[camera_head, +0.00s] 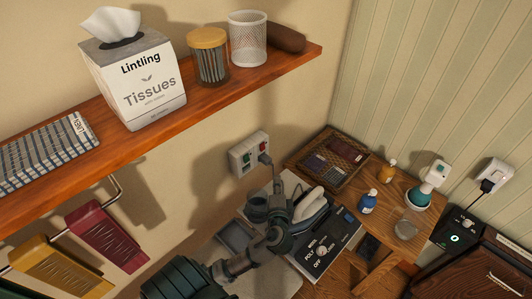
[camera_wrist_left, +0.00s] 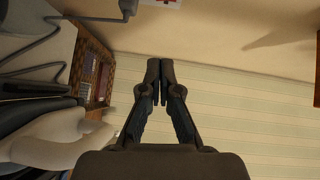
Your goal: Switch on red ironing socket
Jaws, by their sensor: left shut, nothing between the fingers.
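The white wall socket (camera_head: 237,161) is on the beige wall below the shelf. Whether the switch is on or off is too small to tell. My right gripper is not in view.
An iron (camera_head: 312,205) stands close to my left gripper, with a cord near the plug. A wicker tray (camera_head: 328,160), bottles and a wooden table (camera_head: 395,190) lie to the right. A wooden shelf (camera_head: 215,98) with a tissue box (camera_head: 135,75) overhangs at upper left.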

